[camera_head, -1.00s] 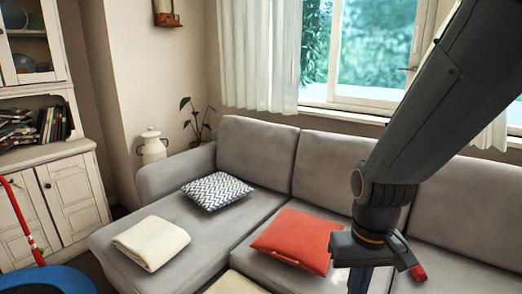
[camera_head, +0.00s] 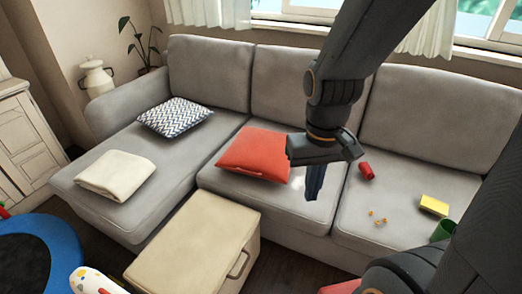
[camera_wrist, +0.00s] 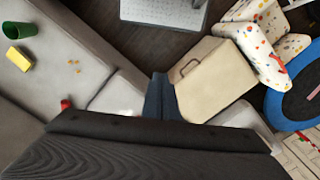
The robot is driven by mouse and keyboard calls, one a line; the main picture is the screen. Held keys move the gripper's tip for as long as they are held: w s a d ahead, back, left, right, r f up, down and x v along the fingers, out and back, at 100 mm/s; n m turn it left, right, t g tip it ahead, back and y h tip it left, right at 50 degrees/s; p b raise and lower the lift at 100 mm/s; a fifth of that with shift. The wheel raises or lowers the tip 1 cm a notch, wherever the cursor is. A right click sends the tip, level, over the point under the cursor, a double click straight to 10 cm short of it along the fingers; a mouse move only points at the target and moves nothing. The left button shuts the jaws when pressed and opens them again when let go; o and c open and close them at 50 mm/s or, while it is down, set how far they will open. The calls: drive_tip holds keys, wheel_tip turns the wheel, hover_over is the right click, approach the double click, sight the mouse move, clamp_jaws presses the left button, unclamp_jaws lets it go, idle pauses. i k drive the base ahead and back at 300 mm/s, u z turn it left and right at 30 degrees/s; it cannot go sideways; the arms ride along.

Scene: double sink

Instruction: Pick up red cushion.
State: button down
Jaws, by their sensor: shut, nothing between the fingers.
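The red cushion (camera_head: 254,153) lies flat on the middle seat of the grey sofa (camera_head: 150,205) in the head view. My gripper (camera_head: 314,190) hangs pointing down, to the right of the cushion in the picture. It is shut and empty, and its body overlaps the cushion's right edge. In the wrist view my gripper (camera_wrist: 160,95) shows as dark closed fingers in the middle. The cushion cannot be made out there; my wrist covers the lower part of that view.
A beige box (camera_head: 195,240) with a handle stands in front of the sofa. A patterned cushion (camera_head: 175,117) and a folded cream blanket (camera_head: 116,174) lie on the left seat. A red can (camera_head: 366,171), yellow block (camera_head: 434,205) and green cup (camera_head: 443,231) lie on the right seat.

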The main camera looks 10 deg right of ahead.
sight(259, 152)
drive_tip(key=k, duration=0.95)
drive_tip(key=z, duration=1)
drive_tip(key=i, duration=1.1)
drive_tip(key=u, duration=1.6)
